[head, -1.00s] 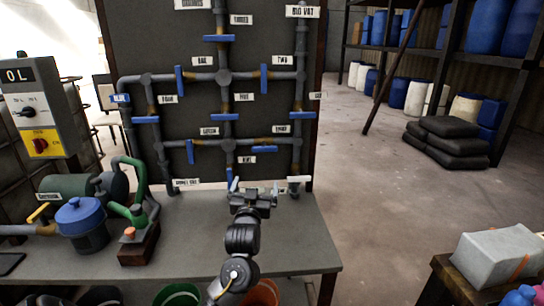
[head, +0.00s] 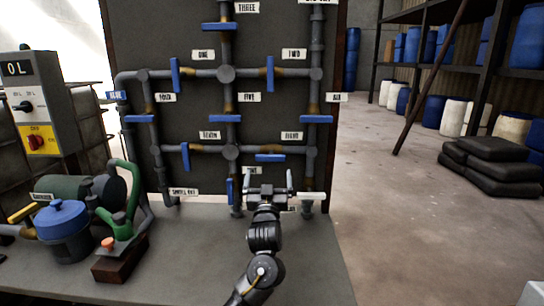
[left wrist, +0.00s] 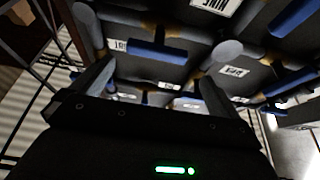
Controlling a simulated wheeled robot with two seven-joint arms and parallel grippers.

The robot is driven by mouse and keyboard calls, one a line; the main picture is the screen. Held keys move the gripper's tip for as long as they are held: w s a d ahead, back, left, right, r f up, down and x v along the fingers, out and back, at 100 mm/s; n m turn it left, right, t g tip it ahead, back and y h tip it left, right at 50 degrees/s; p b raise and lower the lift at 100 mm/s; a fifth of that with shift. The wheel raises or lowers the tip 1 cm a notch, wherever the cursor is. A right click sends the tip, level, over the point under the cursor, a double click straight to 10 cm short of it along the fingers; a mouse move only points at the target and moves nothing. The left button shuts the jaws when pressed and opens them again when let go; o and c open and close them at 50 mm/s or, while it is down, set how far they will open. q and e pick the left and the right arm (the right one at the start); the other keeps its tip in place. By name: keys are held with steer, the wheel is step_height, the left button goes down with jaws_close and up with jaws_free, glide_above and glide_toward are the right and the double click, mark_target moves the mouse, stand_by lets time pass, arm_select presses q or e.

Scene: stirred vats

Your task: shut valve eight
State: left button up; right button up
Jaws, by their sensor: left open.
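Valve eight's blue handle (head: 270,157) lies level, along its short pipe between the middle and right uprights, below its label EIGHT (head: 291,135). My left gripper (head: 268,184) is open and empty, its fingers pointing up just below this handle. In the head view they look apart from it. In the left wrist view the open fingers (left wrist: 157,88) show with a blue handle (left wrist: 155,52) beyond them; I cannot tell for sure which valve it is. My right gripper is not in view.
An upright blue handle (head: 230,190) is close left of my gripper. Valve seven's handle (head: 185,156) stands across its pipe. The bench (head: 200,260) carries a blue-lidded pot (head: 64,228) and a green pump pipe (head: 125,215). Open floor (head: 400,200) lies to the right.

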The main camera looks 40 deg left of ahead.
mark_target(270, 160)
arm_select(q)
steer(key=x, duration=0.9)
steer(key=shift+w, duration=0.25)
steer(key=shift+w+a+r, duration=0.25)
steer(key=shift+w+a, duration=0.05)
steer(key=shift+w, duration=0.15)
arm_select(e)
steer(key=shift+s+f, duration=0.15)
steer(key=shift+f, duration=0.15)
arm_select(q)
steer(key=c, duration=0.7)
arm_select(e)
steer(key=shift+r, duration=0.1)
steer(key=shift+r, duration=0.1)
